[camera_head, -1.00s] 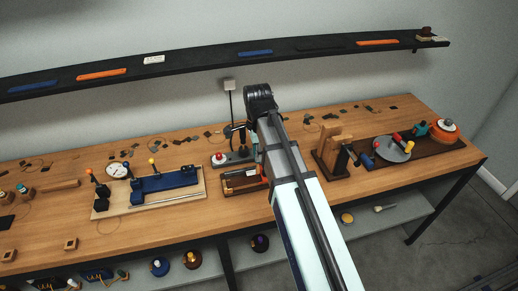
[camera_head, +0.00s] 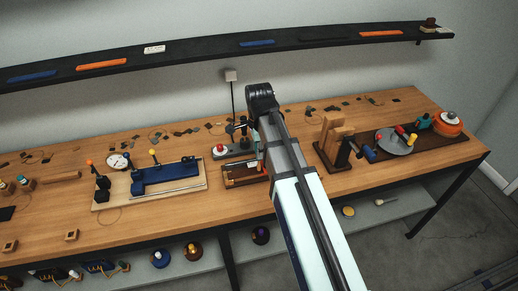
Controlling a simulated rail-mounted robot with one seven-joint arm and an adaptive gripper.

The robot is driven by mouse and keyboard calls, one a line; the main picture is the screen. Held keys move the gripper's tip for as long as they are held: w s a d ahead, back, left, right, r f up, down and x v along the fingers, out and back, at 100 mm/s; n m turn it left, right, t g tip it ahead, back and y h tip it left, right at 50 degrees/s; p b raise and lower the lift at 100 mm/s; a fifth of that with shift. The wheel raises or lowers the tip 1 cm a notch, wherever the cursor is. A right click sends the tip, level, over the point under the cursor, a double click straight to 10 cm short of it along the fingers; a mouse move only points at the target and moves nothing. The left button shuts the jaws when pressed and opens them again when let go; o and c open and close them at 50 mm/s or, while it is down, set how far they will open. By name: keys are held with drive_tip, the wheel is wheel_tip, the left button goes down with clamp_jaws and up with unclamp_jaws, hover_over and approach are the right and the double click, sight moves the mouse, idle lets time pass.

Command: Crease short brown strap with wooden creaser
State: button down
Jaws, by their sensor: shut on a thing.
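A wooden device with an upright block (camera_head: 334,137) and a side handle stands on the bench right of my arm; it looks like the wooden creaser. A small dark tray (camera_head: 238,182) left of my arm holds brown and reddish pieces. I cannot tell whether the short brown strap is among them. My arm runs up from the bottom of the view, over the bench. Its raised joint is near the back of the bench. My gripper is hidden behind the arm, so its fingers and anything between them do not show.
A blue fixture (camera_head: 168,177) on a pale board and a dial gauge (camera_head: 118,161) stand at the left. A round grey plate (camera_head: 397,142) with coloured knobs is at the right. A dark wall shelf (camera_head: 205,57) holds orange and blue strips. Bare bench lies along the front.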

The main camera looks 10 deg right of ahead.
drive_tip(key=shift+f, duration=0.55)
idle(1.5)
drive_tip(key=shift+a, duration=0.1)
drive_tip(key=shift+s+a+p, duration=0.15)
drive_tip(key=shift+a+p, duration=0.2)
drive_tip(key=shift+a, duration=1.25)
drive_tip(key=shift+a, duration=0.1)
drive_tip(key=shift+s+a+p, duration=0.15)
drive_tip(key=shift+a+p, duration=0.15)
drive_tip(key=shift+a, duration=1.3)
drive_tip(key=shift+a, duration=0.1)
drive_tip(key=a, duration=0.3)
drive_tip(key=shift+s+a+p, duration=0.1)
drive_tip(key=shift+s+p, duration=0.1)
drive_tip(key=shift+p, duration=0.1)
